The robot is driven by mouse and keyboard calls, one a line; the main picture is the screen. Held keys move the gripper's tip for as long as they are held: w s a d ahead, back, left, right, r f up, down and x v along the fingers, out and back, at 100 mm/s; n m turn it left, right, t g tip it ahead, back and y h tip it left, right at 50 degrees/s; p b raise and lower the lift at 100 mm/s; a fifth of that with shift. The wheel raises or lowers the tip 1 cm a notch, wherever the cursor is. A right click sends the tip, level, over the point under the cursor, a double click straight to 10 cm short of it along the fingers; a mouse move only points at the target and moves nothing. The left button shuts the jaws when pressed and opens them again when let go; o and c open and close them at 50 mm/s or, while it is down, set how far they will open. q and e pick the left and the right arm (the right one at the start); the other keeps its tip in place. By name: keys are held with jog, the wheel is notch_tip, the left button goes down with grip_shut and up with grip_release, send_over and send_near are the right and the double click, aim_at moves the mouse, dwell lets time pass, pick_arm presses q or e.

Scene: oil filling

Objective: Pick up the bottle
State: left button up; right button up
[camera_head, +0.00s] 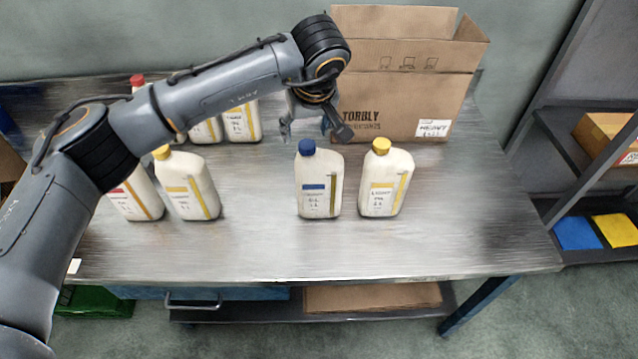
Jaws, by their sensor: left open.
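My left gripper (312,133) is open and empty. It hangs just behind and above the blue-capped bottle (318,184), in front of the cardboard box. A yellow-capped bottle (386,182) stands close to the right of the blue-capped one, with a small gap between them. Another yellow-capped bottle (188,186) stands at left, beside a bottle with a red label (136,197) that my arm partly covers. All visible bottles are upright. My right gripper is not in view.
An open cardboard box (405,105) stands at the back of the metal table (440,245). The table is clear at its front and right. A shelf (570,130) with a carton (600,135) stands at right. Below the table are a drawer handle and a green crate (105,302).

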aim_at(308, 146)
pick_arm(q)
jog(key=p+x, duration=0.2)
jog(key=x, duration=0.1)
jog(key=p+x, duration=0.1)
jog(key=x, duration=0.1)
jog(key=shift+s+d+f, duration=0.25)
jog(key=shift+d+f, duration=0.1)
jog(key=shift+w+f, duration=0.1)
jog(key=shift+f, duration=0.05)
grip_shut()
